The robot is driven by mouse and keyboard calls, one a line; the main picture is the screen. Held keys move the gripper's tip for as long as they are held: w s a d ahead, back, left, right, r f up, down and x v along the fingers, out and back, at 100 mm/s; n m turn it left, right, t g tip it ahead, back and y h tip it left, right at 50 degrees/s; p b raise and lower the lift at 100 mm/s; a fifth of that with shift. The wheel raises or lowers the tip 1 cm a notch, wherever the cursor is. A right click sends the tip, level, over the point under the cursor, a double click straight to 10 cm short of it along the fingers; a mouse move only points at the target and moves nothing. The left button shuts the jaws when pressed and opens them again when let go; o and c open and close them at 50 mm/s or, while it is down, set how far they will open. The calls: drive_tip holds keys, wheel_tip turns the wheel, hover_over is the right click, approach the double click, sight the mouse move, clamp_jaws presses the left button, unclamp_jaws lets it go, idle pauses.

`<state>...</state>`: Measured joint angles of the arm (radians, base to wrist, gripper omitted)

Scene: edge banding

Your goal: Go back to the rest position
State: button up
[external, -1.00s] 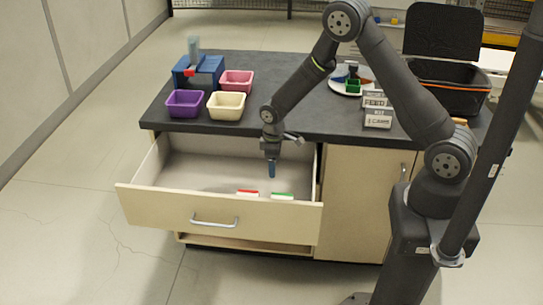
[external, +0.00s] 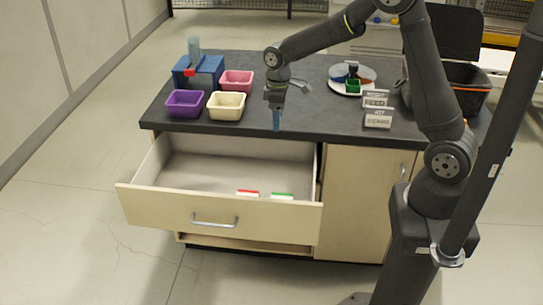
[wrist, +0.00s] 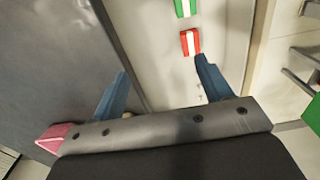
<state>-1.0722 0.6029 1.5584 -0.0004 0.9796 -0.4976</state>
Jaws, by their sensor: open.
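My gripper (external: 276,118) is raised above the front edge of the dark worktop, over the back of the open drawer, pointing down. In the wrist view its two blue fingers (wrist: 160,88) are spread apart with nothing between them. The drawer (external: 170,200) is pulled out. A red-and-white block (external: 247,193) and a green-and-white block (external: 282,196) lie inside near its front panel. Both also show in the wrist view, the red one (wrist: 190,42) and the green one (wrist: 185,8).
Purple (external: 185,103), cream (external: 226,106) and pink (external: 237,80) bins stand on the worktop's left beside a blue box (external: 199,72). A round divided tray (external: 341,88) and label signs (external: 377,118) are to the right. A black crate (external: 468,74) stands at the far right.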

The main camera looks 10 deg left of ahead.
wheel_tip(320, 180, up, 9)
drive_tip(key=w+d, duration=0.3)
drive_tip(key=w, duration=0.2)
drive_tip(key=shift+w+d+r, duration=0.15)
drive_tip(key=shift+w+r, duration=0.05)
drive_tip(key=shift+w, duration=0.1)
drive_tip(key=shift+o, duration=0.4)
